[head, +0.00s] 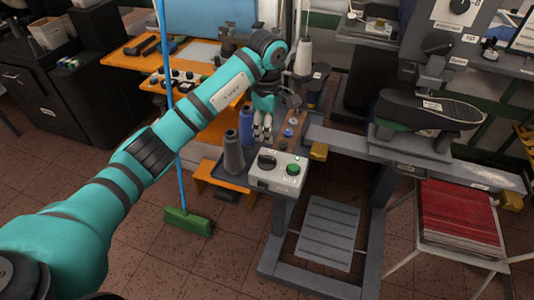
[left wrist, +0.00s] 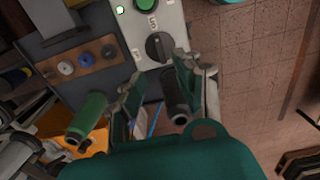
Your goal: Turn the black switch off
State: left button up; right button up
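The black switch (head: 267,161) is a round dark knob on the top of a light grey control box (head: 262,179), left of a green button (head: 293,169). My left gripper (head: 262,136) hangs just behind the box in the head view, apart from the switch and empty. In the left wrist view, the black switch (left wrist: 158,47) lies ahead of the spread fingers of my left gripper (left wrist: 156,76), with a pale mark along its handle. The green button (left wrist: 145,7) is at that view's top edge. My right gripper is not in view.
A yellow block (head: 319,151) is right of the box. A broom (head: 187,222) stands at left. A black shoe form (head: 428,109) rests on the machine at right.

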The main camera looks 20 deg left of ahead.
aim_at(267, 157)
pick_arm(q)
notch_tip(267, 157, down, 10)
jog(key=shift+f+p, duration=0.15)
jog(key=shift+p, duration=1)
grip_shut()
